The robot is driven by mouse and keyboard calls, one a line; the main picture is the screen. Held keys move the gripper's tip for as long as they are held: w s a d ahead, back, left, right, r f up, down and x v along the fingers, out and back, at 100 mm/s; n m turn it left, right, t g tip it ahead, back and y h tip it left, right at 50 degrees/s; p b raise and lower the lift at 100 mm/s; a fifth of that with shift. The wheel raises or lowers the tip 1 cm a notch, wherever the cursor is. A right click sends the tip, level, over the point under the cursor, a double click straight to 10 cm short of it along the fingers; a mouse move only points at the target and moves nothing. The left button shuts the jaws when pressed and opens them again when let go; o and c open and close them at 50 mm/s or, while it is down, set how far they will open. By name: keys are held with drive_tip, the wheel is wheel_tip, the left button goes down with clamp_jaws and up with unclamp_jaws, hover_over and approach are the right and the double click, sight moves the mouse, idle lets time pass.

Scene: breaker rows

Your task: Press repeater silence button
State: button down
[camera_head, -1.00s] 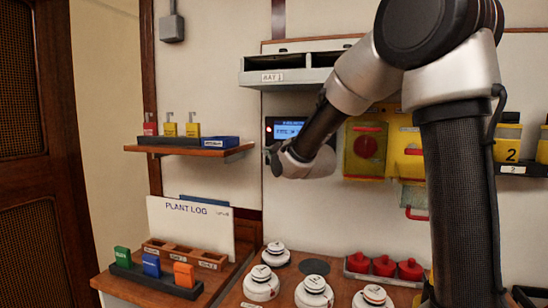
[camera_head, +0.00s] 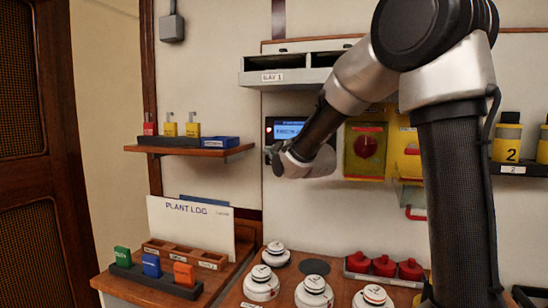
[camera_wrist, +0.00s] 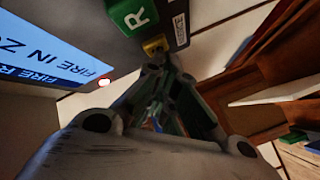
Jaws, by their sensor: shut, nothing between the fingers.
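The repeater panel (camera_head: 288,129) is a dark unit with a lit blue screen on the wall, partly hidden behind my arm. A yellow button (camera_wrist: 155,45) sits next to a green block marked R (camera_wrist: 133,16) and a dark label (camera_wrist: 181,25) that appears to read silence. My gripper (camera_head: 270,152) is shut and empty at the panel's lower left. Its fingertips (camera_wrist: 156,62) are right at the yellow button; I cannot tell whether they touch or press it.
A wall shelf (camera_head: 190,148) with padlocks stands left of my gripper. A grey tray unit (camera_head: 290,77) juts out above. A yellow box with a red knob (camera_head: 365,146) is to the right. White detectors (camera_head: 262,283) and red knobs (camera_head: 385,265) stand on the bench below.

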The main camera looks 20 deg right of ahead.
idle(0.3)
drive_tip(key=shift+s+a, duration=0.2)
drive_tip(key=shift+s, duration=0.15)
drive_tip(key=s+a, duration=0.2)
drive_tip(key=s, duration=0.1)
drive_tip(key=s+a, duration=0.1)
drive_tip(key=s, duration=0.1)
drive_tip(key=shift+a, duration=0.15)
idle(0.4)
idle(0.4)
